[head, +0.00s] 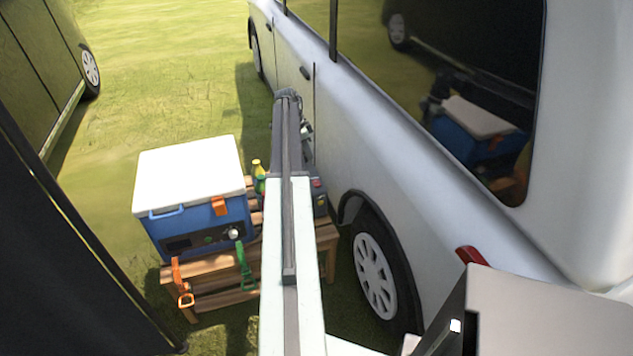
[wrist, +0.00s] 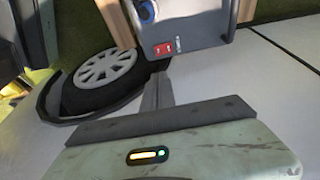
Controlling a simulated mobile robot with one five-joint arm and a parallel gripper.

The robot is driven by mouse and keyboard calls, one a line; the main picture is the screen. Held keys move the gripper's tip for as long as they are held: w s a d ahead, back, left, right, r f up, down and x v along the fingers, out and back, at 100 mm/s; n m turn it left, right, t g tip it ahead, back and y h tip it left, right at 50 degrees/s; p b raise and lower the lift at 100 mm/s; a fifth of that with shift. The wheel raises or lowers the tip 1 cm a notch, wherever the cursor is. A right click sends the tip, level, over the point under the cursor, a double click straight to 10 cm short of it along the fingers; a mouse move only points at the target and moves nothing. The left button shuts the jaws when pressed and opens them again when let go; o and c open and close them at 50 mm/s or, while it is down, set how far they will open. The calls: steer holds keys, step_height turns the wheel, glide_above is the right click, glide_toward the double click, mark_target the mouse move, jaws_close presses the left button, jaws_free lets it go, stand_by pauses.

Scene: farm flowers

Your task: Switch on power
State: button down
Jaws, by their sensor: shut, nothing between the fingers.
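A grey power box (wrist: 192,28) shows at the top of the wrist view, with a red switch (wrist: 163,48) on its face and a round blue fitting beside it. Whether the switch is on or off cannot be told. My gripper (wrist: 158,82) is shut and empty, its narrow tip pointing toward the box just below the switch in that view. Whether it touches the box cannot be told. In the head view the power box (head: 320,200) stands on the wooden bench, partly hidden behind my arm. My gripper is not clear there.
A blue cooler (head: 200,222) with a white lid stands on the wooden bench (head: 210,284), left of my arm. Orange and green straps hang at its front. A white van (head: 400,150) stands close on the right, with a wheel (head: 376,272) near the bench. Open grass lies beyond.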

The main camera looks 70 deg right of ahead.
mark_target(318, 185)
steer(key=b+x, duration=0.9)
steer(key=w+a+b+x, duration=0.1)
steer(key=b+x, duration=0.3)
steer(key=x, duration=0.1)
steer(key=shift+a+f+b, duration=0.1)
steer(key=shift+f+b, duration=0.05)
steer(key=shift+b, duration=0.25)
